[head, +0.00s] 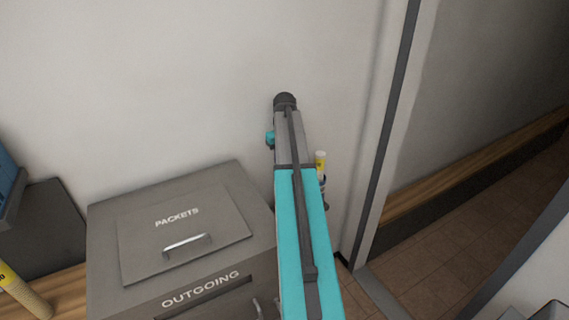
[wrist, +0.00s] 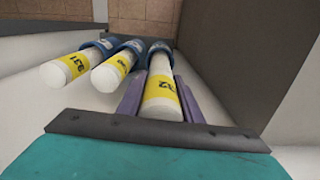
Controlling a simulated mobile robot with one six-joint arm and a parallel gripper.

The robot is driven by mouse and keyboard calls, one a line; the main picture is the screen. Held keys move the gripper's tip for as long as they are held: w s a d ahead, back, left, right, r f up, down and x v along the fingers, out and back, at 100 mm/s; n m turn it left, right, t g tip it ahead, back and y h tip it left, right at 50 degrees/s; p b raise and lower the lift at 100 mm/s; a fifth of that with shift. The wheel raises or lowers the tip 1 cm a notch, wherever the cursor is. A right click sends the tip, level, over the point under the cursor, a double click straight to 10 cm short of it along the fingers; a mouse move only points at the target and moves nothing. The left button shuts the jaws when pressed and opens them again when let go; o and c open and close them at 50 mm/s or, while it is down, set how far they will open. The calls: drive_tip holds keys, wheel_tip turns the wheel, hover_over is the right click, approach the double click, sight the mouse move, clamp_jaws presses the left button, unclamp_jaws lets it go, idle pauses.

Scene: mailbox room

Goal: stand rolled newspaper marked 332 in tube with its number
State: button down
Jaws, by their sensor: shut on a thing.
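In the wrist view my gripper (wrist: 157,92) is shut on a rolled newspaper (wrist: 162,88), white with a yellow band. The band's number is partly turned away; it ends in 32. The far end of this roll meets the rightmost blue tube (wrist: 160,46) and appears to be inside its mouth. The tube's own number is not visible. A roll with a yellow top (head: 321,160) shows just right of my arm in the head view, where my gripper is mostly hidden.
Two other banded rolls (wrist: 68,73) (wrist: 114,70) stand in blue tubes to the left. A grey cabinet marked PACKETS and OUTGOING (head: 175,235) is left of my arm. Another yellow-banded roll (head: 25,295) lies at the far left. A doorway opens at right.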

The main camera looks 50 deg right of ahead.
drive_tip(key=shift+f+b, duration=0.5)
drive_tip(key=shift+f, duration=0.95)
drive_tip(key=c, duration=1.2)
unclamp_jaws()
wheel_tip(320, 180, up, 12)
drive_tip(key=p, duration=0.6)
drive_tip(key=shift+f+p, duration=0.2)
drive_tip(key=shift+p, duration=0.15)
drive_tip(key=shift+r, duration=1.1)
drive_tip(key=shift+f, duration=0.2)
